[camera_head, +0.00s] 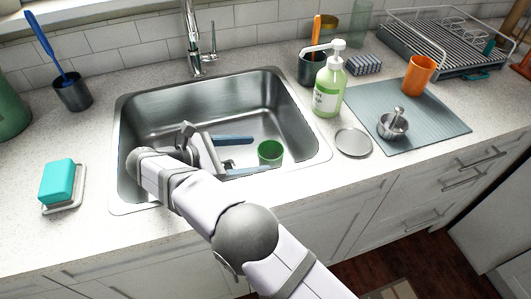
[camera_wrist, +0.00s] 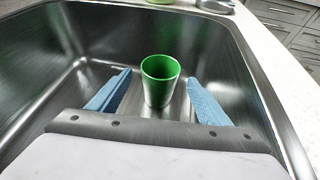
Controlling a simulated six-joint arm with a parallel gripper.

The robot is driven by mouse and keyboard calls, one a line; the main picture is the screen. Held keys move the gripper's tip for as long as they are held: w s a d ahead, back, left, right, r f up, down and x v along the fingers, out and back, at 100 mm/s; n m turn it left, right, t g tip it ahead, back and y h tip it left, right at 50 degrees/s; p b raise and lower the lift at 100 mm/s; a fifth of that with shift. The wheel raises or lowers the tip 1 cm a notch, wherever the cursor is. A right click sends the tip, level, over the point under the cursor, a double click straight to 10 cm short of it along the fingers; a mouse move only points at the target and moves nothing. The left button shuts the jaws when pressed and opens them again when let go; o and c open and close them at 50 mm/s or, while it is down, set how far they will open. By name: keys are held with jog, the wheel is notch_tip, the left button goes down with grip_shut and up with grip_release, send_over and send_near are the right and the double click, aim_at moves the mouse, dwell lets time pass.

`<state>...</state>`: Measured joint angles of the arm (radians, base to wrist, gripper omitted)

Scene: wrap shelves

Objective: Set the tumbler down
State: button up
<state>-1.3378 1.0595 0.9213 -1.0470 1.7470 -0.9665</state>
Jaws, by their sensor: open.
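A green tumbler (camera_head: 270,153) stands upright on the floor of the metal sink (camera_head: 130,120), towards its front right. My gripper (camera_head: 256,154) is low in the sink, to the left of the tumbler, with its two blue fingers spread apart and pointing at it. In the wrist view the tumbler (camera_wrist: 160,82) shows upright and empty-looking, centred between the fingertips (camera_wrist: 159,77). Gaps show on both sides, so neither finger appears to touch it. I cannot tell exactly how far the fingertips reach around it.
The sink walls (camera_wrist: 240,60) surround my gripper. A faucet (camera_head: 197,45) rises behind. On the right counter are a soap bottle (camera_head: 328,85), a round grey disc (camera_head: 353,142) and a mat (camera_head: 430,127) with an orange cup (camera_head: 419,75) and mortar (camera_head: 393,126). A teal sponge (camera_head: 58,181) lies left.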

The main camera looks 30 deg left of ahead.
jog(key=shift+v, duration=1.05)
jog(key=w+d+r+m+g+p, duration=0.3)
jog(key=w+d+r+m+p, duration=0.3)
jog(key=d+r, duration=0.5)
jog(key=w+d+r+m+g+p, duration=0.1)
jog(key=d+r+m+g+p, duration=0.15)
jog(key=d+r, duration=0.45)
jog(key=w+d+r+m+g+p, duration=0.1)
jog(key=d+r+m+g+p, duration=0.15)
jog(key=d, duration=0.75)
jog(key=s+d+f+m+y+p, duration=0.1)
jog(key=s+d+m+y, duration=0.15)
jog(key=d+m, duration=0.4)
jog(key=s+d+f+m+g+y+b, duration=0.1)
jog(key=s+d+f+m+y+b, duration=0.25)
jog(key=f, duration=0.65)
jog(key=s+d+f+m+g+b, duration=0.1)
jog(key=s+d+f+m+b, duration=0.15)
jog(key=s+f+b, duration=0.55)
jog(key=s+d+f+m+g+y+b, duration=0.15)
jog(key=f+m, duration=0.25)
jog(key=f, duration=0.7)
notch_tip(320, 180, up, 17)
jog(key=p, duration=1.7)
jog(key=shift+s+d+f+p, duration=0.25)
jog(key=shift+s+d+p, duration=0.05)
jog(key=shift+s+d, duration=0.1)
jog(key=shift+m+t+y, duration=0.25)
